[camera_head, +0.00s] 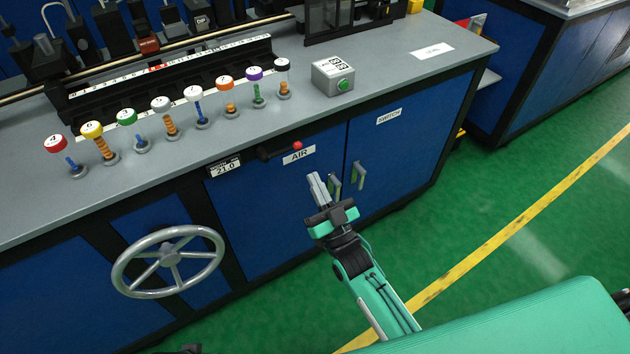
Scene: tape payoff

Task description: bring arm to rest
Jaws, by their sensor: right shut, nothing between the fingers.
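My right gripper (318,188) is in front of the blue cabinet, just below the AIR label (298,154) and left of the cabinet door handles (358,174). Its fingers are together with nothing between them, pointing up and toward the cabinet in the picture. From this angle I cannot tell how far the fingertips are from the cabinet face. My green right forearm reaches up to it from the lower part of the picture. My left gripper is not in view.
A grey bench top (390,70) carries a row of colour-capped numbered posts (161,104) and a grey box with a green button (345,85). A black lever with a red tip (297,146) and a grey handwheel (170,258) are on the bench front. Green floor (530,180) at right is clear.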

